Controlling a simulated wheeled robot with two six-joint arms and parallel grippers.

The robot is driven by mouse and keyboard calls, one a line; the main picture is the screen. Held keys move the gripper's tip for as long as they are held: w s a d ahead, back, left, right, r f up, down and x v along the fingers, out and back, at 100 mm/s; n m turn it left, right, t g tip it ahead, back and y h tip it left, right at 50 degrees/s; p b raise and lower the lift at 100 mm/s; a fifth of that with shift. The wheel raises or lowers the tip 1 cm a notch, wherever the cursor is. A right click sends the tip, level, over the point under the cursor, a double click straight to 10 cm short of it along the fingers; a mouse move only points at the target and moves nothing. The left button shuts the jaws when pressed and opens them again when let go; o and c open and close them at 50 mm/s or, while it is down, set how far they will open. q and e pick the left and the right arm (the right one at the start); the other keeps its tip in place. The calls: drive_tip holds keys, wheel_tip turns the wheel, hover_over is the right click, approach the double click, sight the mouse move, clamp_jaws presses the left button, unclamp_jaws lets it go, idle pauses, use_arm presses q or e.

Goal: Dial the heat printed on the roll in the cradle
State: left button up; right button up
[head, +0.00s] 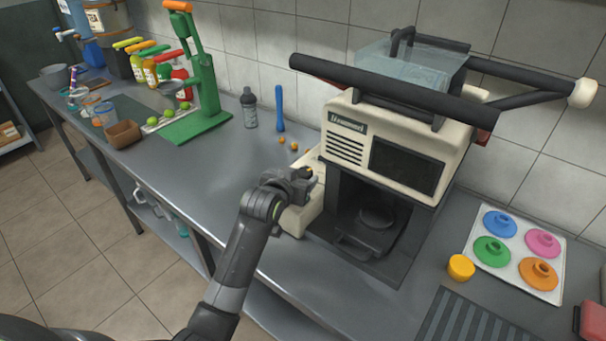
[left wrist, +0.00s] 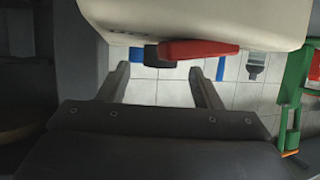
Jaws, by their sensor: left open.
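The cream sealing machine (head: 398,150) stands on the counter, with a dark window and a dark recess in its front. A translucent bluish film roll (head: 410,68) sits in the dark cradle on top; no print on it is readable. No heat dial can be made out for certain. My left gripper (head: 307,180) is at the machine's left side, close to a low cream part (head: 300,212). In the left wrist view its two fingers (left wrist: 158,88) are apart with nothing between them. A red piece (left wrist: 198,49) and a dark piece lie just beyond, against a cream body. My right gripper is not seen.
A green press (head: 205,95), several bottles and a brown tray (head: 123,134) stand at the left. A dark bottle (head: 249,108) and blue stick (head: 280,108) stand behind my gripper. Coloured lids (head: 492,250) and a yellow cup (head: 461,267) are at right.

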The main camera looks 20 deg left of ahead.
sight(303, 174)
use_arm(q)
drive_tip(key=shift+x, duration=1.6)
drive_tip(key=c, duration=1)
